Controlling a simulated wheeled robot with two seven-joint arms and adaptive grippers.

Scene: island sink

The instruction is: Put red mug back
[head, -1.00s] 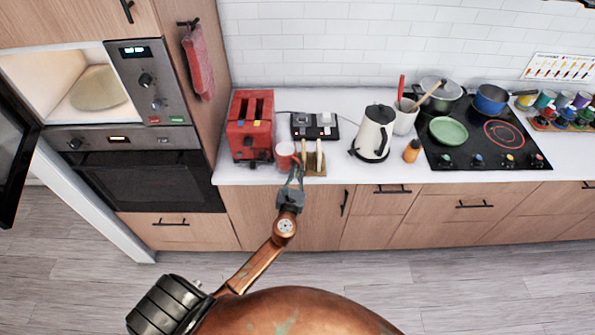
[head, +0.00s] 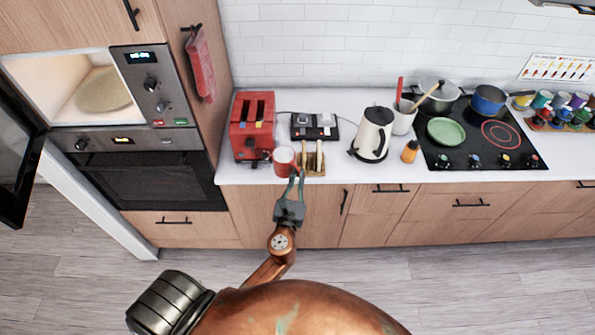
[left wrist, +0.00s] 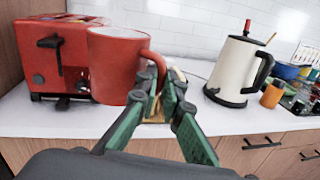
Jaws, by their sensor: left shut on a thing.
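The red mug (head: 284,163) is over the front edge area of the counter, just in front of the red toaster. It is upright and also shows large in the left wrist view (left wrist: 115,68), its handle pointing right. My left gripper (head: 297,180) is shut on the mug's handle; in the left wrist view its green fingers (left wrist: 163,90) meet at the handle. I cannot tell whether the mug's base touches the counter or is slightly above it. My right gripper is in neither view.
The toaster (head: 253,127) stands behind left. A wooden toast rack (head: 313,162) is just right of the mug, with a switch box (head: 314,126) behind. A white kettle (head: 372,134) stands further right. The microwave (head: 100,90) at left is open, with a plate inside.

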